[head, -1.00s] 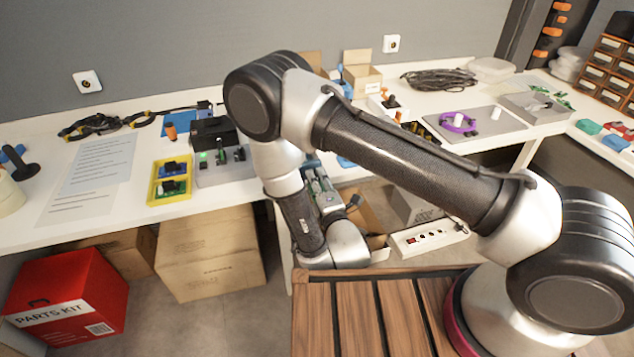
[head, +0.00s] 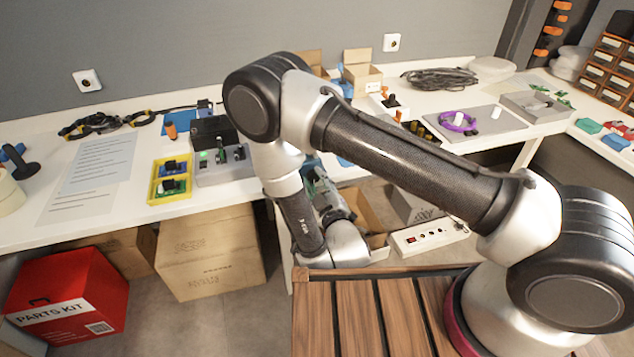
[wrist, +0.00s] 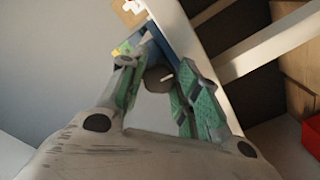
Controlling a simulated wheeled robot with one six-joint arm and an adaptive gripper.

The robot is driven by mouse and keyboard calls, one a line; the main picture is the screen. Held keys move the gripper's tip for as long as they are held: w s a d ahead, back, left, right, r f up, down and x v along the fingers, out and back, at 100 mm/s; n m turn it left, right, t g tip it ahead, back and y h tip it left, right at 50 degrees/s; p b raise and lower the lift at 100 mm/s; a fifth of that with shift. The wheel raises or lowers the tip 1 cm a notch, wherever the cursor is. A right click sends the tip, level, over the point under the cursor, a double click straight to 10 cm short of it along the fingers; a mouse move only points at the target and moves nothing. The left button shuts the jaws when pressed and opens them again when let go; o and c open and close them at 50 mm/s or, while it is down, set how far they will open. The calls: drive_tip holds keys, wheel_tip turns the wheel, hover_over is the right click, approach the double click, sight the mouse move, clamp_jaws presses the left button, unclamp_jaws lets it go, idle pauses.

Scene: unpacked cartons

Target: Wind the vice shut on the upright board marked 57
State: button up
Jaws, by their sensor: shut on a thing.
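My gripper (wrist: 158,62) has green-padded fingers. In the wrist view they close around a dark grey rounded piece (wrist: 158,80), which looks like the vice's handle. A dark blue part (wrist: 176,42) behind the fingertips may be the vice body; most of it is hidden. In the head view my gripper (head: 318,183) is at the bench's front edge, largely covered by my arm. I cannot make out the upright board or the number 57 in either view.
The white bench (head: 110,222) runs along the wall. A yellow tray (head: 153,191) and a grey fixture (head: 222,175) stand left of my arm. Cartons (head: 205,255) and a red parts kit box (head: 70,297) sit below. A power strip (head: 425,238) lies to the right.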

drive_tip(key=m, duration=0.6)
drive_tip(key=shift+f, duration=0.15)
drive_tip(key=m, duration=0.6)
drive_tip(key=shift+s+a+m, duration=0.1)
drive_tip(key=shift+a+m, duration=0.05)
drive_tip(key=shift+m, duration=0.15)
drive_tip(key=o, duration=0.9)
drive_tip(key=shift+o, duration=0.5)
wheel_tip(320, 180, up, 10)
